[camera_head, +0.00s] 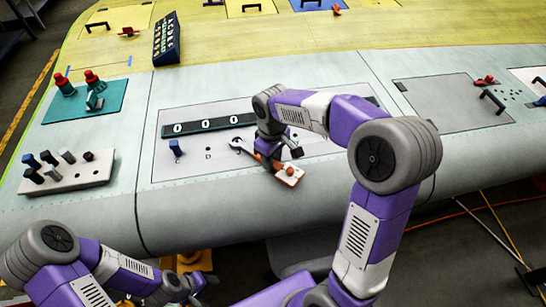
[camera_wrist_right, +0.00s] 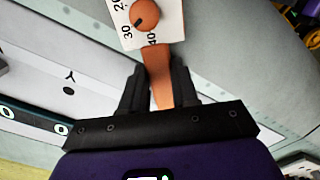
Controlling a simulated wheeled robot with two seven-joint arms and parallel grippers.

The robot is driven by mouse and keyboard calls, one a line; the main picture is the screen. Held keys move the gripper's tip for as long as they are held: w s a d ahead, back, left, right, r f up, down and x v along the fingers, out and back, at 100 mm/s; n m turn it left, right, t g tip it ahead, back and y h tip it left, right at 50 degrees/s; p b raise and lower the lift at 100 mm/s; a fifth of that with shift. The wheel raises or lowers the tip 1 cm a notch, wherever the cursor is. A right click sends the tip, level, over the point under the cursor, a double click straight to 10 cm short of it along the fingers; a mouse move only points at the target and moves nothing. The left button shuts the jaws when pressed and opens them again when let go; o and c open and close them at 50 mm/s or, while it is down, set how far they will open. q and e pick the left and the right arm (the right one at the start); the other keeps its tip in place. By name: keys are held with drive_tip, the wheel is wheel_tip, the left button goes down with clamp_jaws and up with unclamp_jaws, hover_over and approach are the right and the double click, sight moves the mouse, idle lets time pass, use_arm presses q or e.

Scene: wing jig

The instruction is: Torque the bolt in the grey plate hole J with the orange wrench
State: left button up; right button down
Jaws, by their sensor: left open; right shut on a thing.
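The orange wrench (camera_head: 289,175) is in my right gripper (camera_head: 268,150), over the grey plate (camera_head: 180,120) on the wing. Its grey open-ended head points left, and its white dial end points to the lower right. In the right wrist view, the gripper (camera_wrist_right: 160,95) is shut on the orange handle (camera_wrist_right: 158,75), with an orange dial knob above it. A blue bolt (camera_head: 176,148) stands in the grey plate at its left. Hole J is not legible, and my right arm hides part of the plate. My left gripper (camera_head: 197,283) is open and empty, low in front of the wing.
A black counter bar (camera_head: 208,125) showing zeros lies along the plate. A white block (camera_head: 68,172) with several blue, grey and black bolts sits at the left. A teal mat (camera_head: 85,105) with red-topped items lies behind it. A second grey panel (camera_head: 440,100) is at the right.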

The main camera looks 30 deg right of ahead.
drive_tip(key=shift+s+a+m, duration=0.2)
drive_tip(key=shift+a+m, duration=0.3)
drive_tip(key=shift+a, duration=0.05)
drive_tip(key=shift+s+a+m, duration=0.2)
drive_tip(key=shift+a+m, duration=0.3)
drive_tip(key=shift+a, duration=0.05)
drive_tip(key=shift+d, duration=0.1)
drive_tip(key=shift+r, duration=0.15)
